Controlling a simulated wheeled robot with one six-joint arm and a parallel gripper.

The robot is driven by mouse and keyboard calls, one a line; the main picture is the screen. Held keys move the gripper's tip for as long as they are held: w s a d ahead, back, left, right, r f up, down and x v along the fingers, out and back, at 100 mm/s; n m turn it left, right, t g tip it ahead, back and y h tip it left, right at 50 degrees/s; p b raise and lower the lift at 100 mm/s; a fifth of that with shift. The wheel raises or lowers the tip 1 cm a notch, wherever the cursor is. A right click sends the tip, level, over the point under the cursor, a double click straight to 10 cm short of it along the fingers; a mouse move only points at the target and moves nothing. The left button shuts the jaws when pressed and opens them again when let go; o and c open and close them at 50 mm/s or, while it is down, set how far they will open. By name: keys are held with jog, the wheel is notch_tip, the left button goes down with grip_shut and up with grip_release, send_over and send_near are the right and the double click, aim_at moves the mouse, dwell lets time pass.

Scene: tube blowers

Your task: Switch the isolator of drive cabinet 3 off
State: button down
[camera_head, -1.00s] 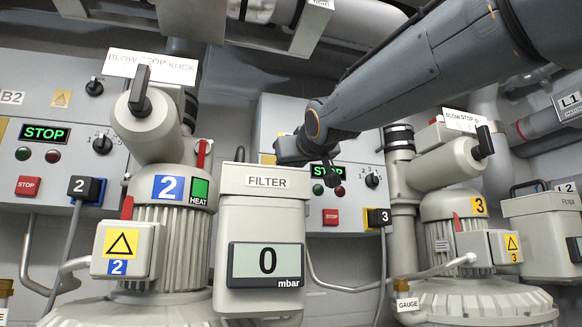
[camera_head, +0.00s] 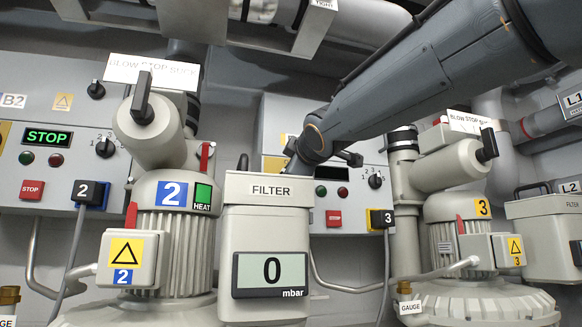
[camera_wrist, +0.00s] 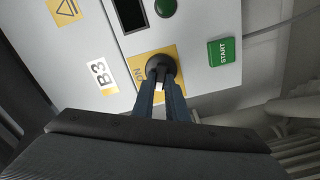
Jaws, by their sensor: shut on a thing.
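Drive cabinet 3 (camera_head: 283,112) is the grey box on the wall behind the filter, partly hidden by my arm. In the wrist view its B3 label (camera_wrist: 102,74) and the isolator's yellow plate (camera_wrist: 141,67) with an ON mark show. The isolator's black round knob (camera_wrist: 159,66) sits on that plate. My gripper (camera_wrist: 166,84) is shut on the knob, with a blue-grey finger on each side of its handle. Which way the handle points is hard to tell. In the head view the gripper and knob are hidden behind my wrist and the filter.
The filter housing (camera_head: 268,215) with its 0 mbar gauge stands in front of the cabinet's left side. The green START button (camera_wrist: 224,51) lies right of the knob. A red STOP button (camera_head: 333,218) and black plug (camera_head: 381,219) sit low on cabinet 3. Blower 3 (camera_head: 455,207) stands at right.

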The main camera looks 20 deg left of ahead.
jog(key=n, duration=0.2)
jog(key=n+p, duration=0.1)
jog(key=n, duration=0.1)
jog(key=shift+f+n, duration=0.2)
jog(key=shift+n, duration=0.2)
dwell(0.4)
jog(key=c, duration=1.8)
grip_release()
jog(key=shift+o, duration=0.2)
jog(key=b+v, duration=0.1)
jog(key=v, duration=0.7)
jog(key=shift+w+a, duration=0.1)
